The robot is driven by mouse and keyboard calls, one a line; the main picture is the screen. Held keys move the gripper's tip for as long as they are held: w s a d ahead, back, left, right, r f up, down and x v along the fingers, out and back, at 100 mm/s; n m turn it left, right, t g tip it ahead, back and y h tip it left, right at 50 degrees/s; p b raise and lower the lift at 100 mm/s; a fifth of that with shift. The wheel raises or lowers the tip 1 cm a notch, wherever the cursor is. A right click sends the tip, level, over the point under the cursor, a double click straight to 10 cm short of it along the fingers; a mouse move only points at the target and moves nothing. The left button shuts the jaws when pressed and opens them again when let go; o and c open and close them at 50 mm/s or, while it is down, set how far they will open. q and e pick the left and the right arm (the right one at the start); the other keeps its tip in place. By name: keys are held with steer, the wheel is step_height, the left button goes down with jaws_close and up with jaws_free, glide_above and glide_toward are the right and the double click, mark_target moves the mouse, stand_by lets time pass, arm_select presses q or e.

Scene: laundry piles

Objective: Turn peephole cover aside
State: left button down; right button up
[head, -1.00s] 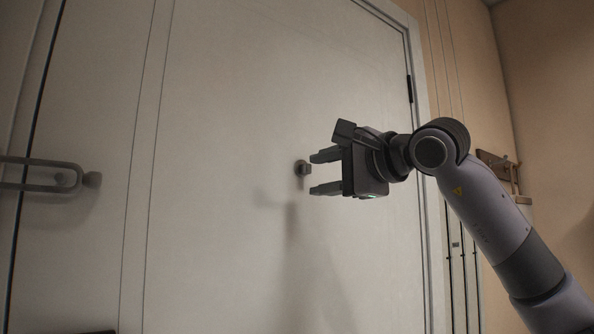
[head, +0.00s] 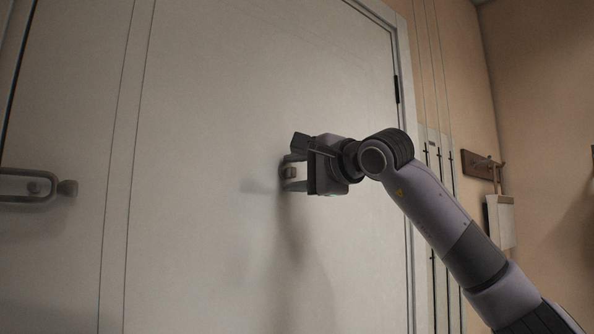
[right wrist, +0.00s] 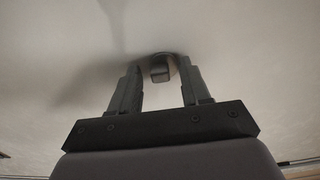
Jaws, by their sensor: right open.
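The peephole cover (head: 289,172) is a small metal piece on the pale door (head: 210,120), right of the door's middle. It also shows in the right wrist view (right wrist: 160,73), just beyond the fingertips. My right gripper (head: 289,172) is open, with one finger above the cover and one below it in the head view. In the right wrist view the gripper (right wrist: 160,76) has the cover between the fingertip ends, nearer the right finger. I cannot tell whether a finger touches it. My left gripper is not in view.
A looped metal door latch (head: 35,187) is at the left. A wall rack (head: 483,165) with a hanging pale item (head: 500,220) is on the right wall. The door around the cover is bare.

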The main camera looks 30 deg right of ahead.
mark_target(273, 162)
jaws_close()
steer(key=shift+a, duration=0.1)
steer(key=m, duration=0.3)
steer(key=shift+a+b, duration=0.35)
steer(key=m, duration=0.3)
steer(key=shift+s+a+r+m, duration=0.1)
steer(key=shift+a+r+m, duration=0.2)
steer(key=shift+a, duration=0.1)
steer(key=m, duration=0.3)
steer(key=shift+a+r+m+b, duration=0.25)
steer(key=shift+a+m+b, duration=0.05)
steer(key=shift+a, duration=0.05)
steer(key=shift+a+r+m, duration=0.1)
steer(key=shift+r+m, duration=0.15)
steer(key=shift+m, duration=0.6)
steer(key=shift+a+r+m, duration=0.1)
steer(key=shift+r+m, duration=0.1)
steer(key=shift+m, duration=0.65)
